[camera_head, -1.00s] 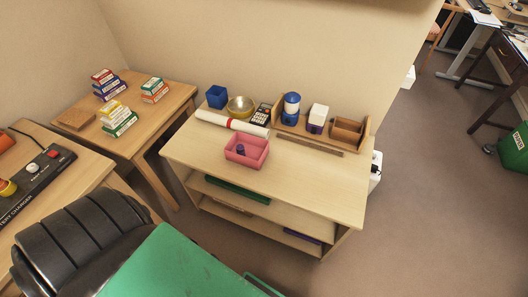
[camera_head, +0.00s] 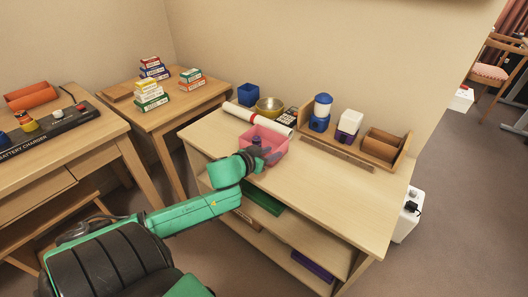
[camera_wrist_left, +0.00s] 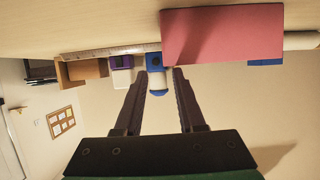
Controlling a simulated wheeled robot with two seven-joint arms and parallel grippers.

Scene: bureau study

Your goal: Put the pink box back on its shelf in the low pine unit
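The pink box (camera_head: 265,143) is an open-topped tray on top of the low pine unit (camera_head: 317,182), with a small dark blue thing (camera_head: 257,142) inside. My left gripper (camera_head: 258,157) is at the near side of the pink box and hides part of it. In the left wrist view, the two fingers (camera_wrist_left: 160,74) are open with nothing held between them. The pink box (camera_wrist_left: 222,35) fills the upper right there, beside the right-hand finger; whether they touch is unclear. My right gripper is not in view.
A green tray (camera_head: 264,198) and a purple thing (camera_head: 313,265) lie on the unit's shelves. The top's right front is clear.

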